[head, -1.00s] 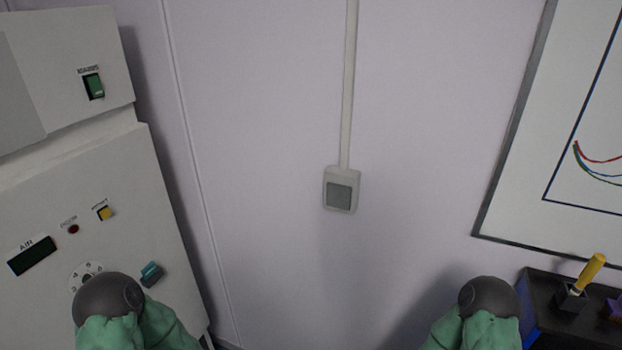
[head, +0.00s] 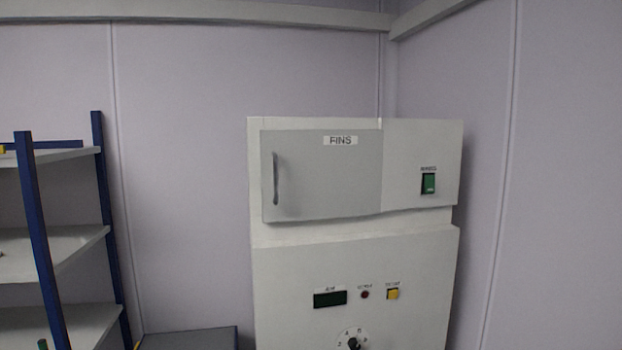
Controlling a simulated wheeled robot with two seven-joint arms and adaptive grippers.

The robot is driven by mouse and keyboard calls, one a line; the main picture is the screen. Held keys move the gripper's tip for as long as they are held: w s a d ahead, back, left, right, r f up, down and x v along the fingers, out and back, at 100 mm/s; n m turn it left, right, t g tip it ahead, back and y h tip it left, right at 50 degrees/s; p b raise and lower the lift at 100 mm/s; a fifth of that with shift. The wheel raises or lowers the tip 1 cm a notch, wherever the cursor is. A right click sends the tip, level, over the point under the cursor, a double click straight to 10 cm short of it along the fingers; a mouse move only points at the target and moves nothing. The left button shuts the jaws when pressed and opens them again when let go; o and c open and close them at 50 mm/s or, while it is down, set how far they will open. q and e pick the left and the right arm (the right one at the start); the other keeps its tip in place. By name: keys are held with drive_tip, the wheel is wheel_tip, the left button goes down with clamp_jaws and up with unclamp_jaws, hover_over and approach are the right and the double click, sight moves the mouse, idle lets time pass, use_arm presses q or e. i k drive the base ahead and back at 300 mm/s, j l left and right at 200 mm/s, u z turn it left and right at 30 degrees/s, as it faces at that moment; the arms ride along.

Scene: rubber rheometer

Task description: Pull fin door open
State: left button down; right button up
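The fin door (head: 330,185) is a grey panel labelled FINS on the upper front of a white machine (head: 350,265), right of centre in the head view. It looks shut, flush with the machine's front. Its dark vertical handle (head: 276,180) is on the door's left side. Neither of my grippers shows in the head view, so whether they are open or shut is hidden.
A green switch (head: 428,184) sits right of the door. A dark display (head: 330,299), red button (head: 365,294), yellow button (head: 392,294) and dial (head: 353,342) are below. A blue-framed shelf (head: 40,240) stands left. A grey surface (head: 190,339) lies between.

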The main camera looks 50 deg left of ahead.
sight(306, 174)
drive_tip(key=j+u, duration=0.1)
drive_tip(key=u, duration=1.5)
drive_tip(key=k+j, duration=0.05)
drive_tip(key=j, duration=0.05)
